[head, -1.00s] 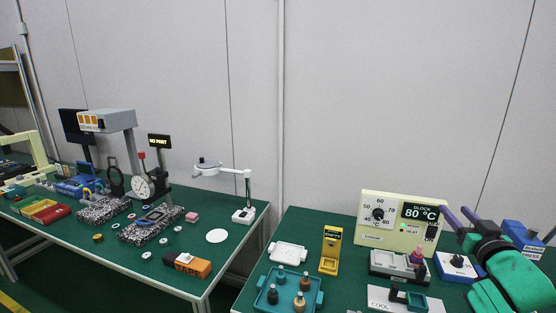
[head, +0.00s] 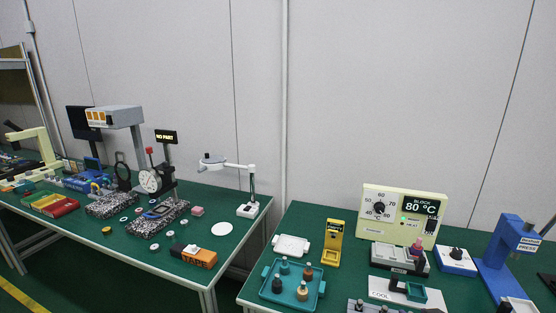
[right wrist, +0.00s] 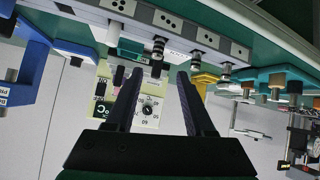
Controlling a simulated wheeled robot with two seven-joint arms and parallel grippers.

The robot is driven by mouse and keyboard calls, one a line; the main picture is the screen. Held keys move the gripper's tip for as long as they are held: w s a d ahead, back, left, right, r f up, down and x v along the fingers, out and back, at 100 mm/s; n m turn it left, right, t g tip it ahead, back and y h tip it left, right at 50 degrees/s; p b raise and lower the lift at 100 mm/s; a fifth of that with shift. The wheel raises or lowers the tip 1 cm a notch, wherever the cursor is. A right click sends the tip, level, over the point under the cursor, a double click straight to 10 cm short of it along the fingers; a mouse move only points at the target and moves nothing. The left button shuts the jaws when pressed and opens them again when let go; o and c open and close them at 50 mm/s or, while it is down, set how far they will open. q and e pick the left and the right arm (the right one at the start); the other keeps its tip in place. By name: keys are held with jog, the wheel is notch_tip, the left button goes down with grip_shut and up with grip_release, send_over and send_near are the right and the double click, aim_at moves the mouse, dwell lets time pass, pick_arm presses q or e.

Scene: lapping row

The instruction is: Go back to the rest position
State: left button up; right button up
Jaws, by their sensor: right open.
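My right gripper (right wrist: 155,92) shows in the right wrist view with its two dark fingers apart and nothing between them. Behind the fingers is the cream heater box (right wrist: 150,112), which appears upside down. In the head view this heater box (head: 377,230) stands at the back of the right bench, its display reading 80 °C. Neither of my grippers shows in the head view now.
The green right bench (head: 310,222) holds a teal tray (head: 265,302) of several small pieces, a yellow stand (head: 332,243), a white dish (head: 291,246) and a blue press (head: 507,245). A grey rail (right wrist: 215,42) is close in the right wrist view. A gap separates the benches.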

jog(key=s+a+f+n+g+y, duration=0.1)
jog(key=s+a+f+g, duration=0.3)
jog(key=s, duration=0.5)
jog(key=s+a+f+n+g+y, duration=0.1)
jog(key=s+a+f+g, duration=0.2)
jog(key=s+a+f, duration=0.45)
jog(key=s+d+f+g, duration=0.1)
jog(key=s+f, duration=0.1)
jog(key=f, duration=0.8)
jog(key=s+d+f, duration=0.1)
jog(key=s+f, duration=0.1)
jog(key=f, duration=0.8)
jog(key=s+d+f+g, duration=0.1)
jog(key=s+d+f, duration=0.1)
jog(key=s+f, duration=1.2)
jog(key=shift+s+d+f+n, duration=0.3)
jog(key=shift+s+f, duration=0.1)
jog(key=shift+s, duration=0.85)
